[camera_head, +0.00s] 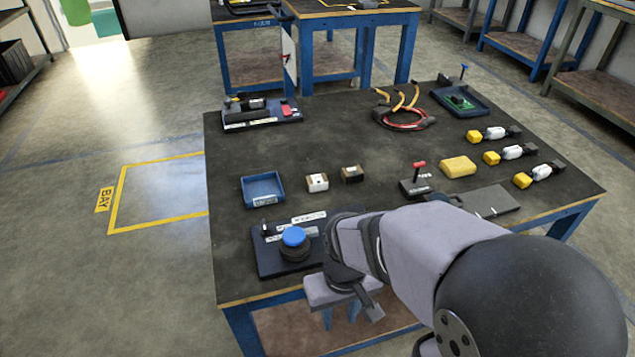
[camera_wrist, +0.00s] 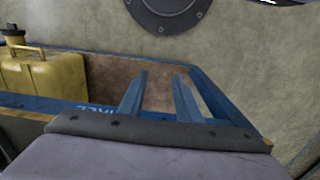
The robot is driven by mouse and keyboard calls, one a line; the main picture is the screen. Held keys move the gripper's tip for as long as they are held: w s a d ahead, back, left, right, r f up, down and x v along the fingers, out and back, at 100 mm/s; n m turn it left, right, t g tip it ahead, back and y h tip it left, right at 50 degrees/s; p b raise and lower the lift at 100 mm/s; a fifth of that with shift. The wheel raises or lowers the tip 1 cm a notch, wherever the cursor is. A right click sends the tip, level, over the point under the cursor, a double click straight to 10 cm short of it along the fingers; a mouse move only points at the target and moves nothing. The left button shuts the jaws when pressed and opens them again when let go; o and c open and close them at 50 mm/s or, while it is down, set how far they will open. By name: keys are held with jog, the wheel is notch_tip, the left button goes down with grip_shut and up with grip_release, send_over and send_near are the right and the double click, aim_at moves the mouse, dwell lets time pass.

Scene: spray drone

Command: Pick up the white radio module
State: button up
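The white radio module (camera_head: 317,183) is a small white box with dark and tan edges. It lies on the dark workbench top, between the blue tray and a similar black box. My gripper (camera_head: 341,317) hangs at the bench's front edge, nearer the camera and well away from the module. Its two blue fingers stand apart with nothing between them, as the wrist view also shows (camera_wrist: 160,85). The wrist view does not show the module.
A blue tray (camera_head: 263,190) and a black box (camera_head: 351,174) flank the module. A base with a blue knob (camera_head: 293,238) sits in front. A red-handled device (camera_head: 418,180) and yellow block (camera_head: 457,166) stand rightward. A yellow case (camera_wrist: 45,75) shows in the wrist view.

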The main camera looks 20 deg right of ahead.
dwell(0.4)
jog(key=o, duration=0.8)
